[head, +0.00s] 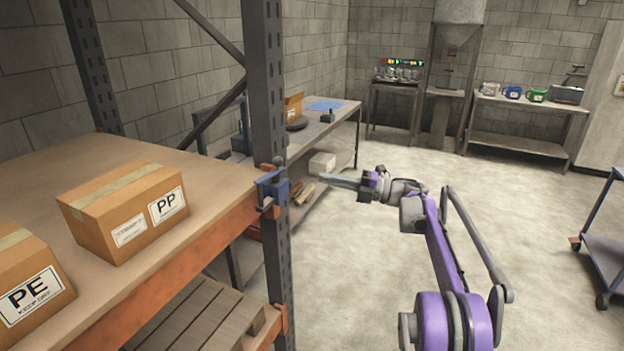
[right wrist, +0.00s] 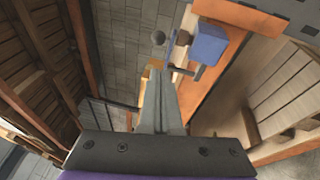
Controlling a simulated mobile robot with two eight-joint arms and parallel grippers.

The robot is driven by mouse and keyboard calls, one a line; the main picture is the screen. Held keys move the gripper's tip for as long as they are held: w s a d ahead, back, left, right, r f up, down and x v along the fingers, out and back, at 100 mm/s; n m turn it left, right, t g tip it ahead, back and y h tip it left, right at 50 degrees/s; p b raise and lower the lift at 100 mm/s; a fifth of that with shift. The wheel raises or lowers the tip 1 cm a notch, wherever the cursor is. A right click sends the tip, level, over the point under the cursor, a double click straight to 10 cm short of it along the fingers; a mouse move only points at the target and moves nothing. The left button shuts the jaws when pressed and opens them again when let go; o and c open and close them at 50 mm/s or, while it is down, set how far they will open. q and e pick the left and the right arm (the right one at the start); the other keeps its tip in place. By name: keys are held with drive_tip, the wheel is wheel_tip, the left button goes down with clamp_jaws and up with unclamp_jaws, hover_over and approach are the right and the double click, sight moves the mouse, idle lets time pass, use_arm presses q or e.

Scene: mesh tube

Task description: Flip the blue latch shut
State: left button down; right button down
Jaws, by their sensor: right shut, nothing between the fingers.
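The blue latch (head: 271,187) is fixed at the front corner of the rack, where the orange beam meets the dark post. A dark rod with a round knob stands up at its top. My right gripper (head: 322,179) is shut and empty, to the right of the latch, with a visible gap in the head view. My left gripper is not in view.
The rack's dark upright post (head: 270,90) stands directly behind the latch. Cardboard boxes marked PP (head: 130,210) and PE (head: 25,285) sit on the rack's shelf, with a wooden pallet (head: 205,318) below. A workbench (head: 345,112) stands behind. The floor to the right is open up to a cart (head: 605,250).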

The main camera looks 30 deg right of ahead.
drive_tip(key=shift+v, duration=1.6)
drive_tip(key=shift+w+d, duration=0.1)
drive_tip(key=shift+d, duration=0.05)
